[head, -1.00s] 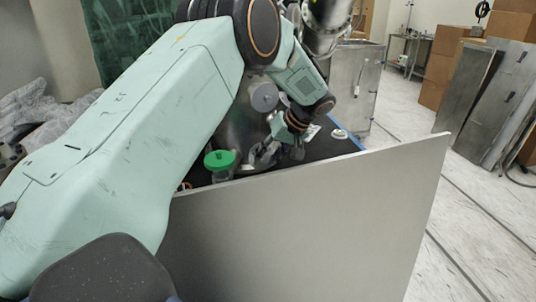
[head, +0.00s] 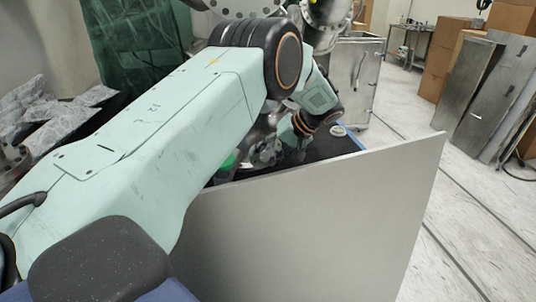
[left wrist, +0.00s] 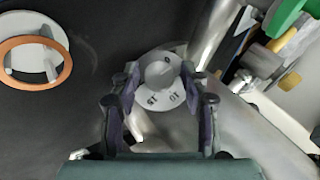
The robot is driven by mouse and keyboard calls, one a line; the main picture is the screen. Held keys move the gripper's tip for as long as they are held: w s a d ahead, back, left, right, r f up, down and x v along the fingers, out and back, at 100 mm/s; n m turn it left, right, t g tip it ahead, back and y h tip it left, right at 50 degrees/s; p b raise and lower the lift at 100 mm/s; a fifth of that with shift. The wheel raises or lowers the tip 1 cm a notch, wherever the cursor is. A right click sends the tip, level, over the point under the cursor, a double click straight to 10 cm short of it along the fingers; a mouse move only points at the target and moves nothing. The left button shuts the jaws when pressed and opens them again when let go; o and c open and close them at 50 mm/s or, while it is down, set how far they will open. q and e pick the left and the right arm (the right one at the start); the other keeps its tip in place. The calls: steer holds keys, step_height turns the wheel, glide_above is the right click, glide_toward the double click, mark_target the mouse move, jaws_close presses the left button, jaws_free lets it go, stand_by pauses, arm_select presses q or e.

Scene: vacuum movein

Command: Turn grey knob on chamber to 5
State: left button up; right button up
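In the left wrist view, the grey knob (left wrist: 160,73) sits on a round pale dial (left wrist: 150,95) with dark numerals, some upside down. A 0 and what look like 10 and 15 show; I cannot make out a 5 or the exact setting. My left gripper (left wrist: 161,95) is open, its two fingers apart on either side of the dial, with no clear contact on the knob. In the head view, my left gripper (head: 275,152) is low behind the grey panel, partly hidden. The knob is hidden there by my arm. My right gripper is not in view.
A large grey panel (head: 310,220) stands in front of the work area. A green knob (head: 228,162) lies left of the gripper; green also shows in the wrist view (left wrist: 283,15). A copper ring (left wrist: 12,52) lies on the dark surface.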

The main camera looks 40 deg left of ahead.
arm_select(q)
steer(key=shift+o, duration=0.4)
steer(key=shift+d, duration=0.15)
steer(key=v, duration=1.2)
steer(key=shift+r, duration=0.1)
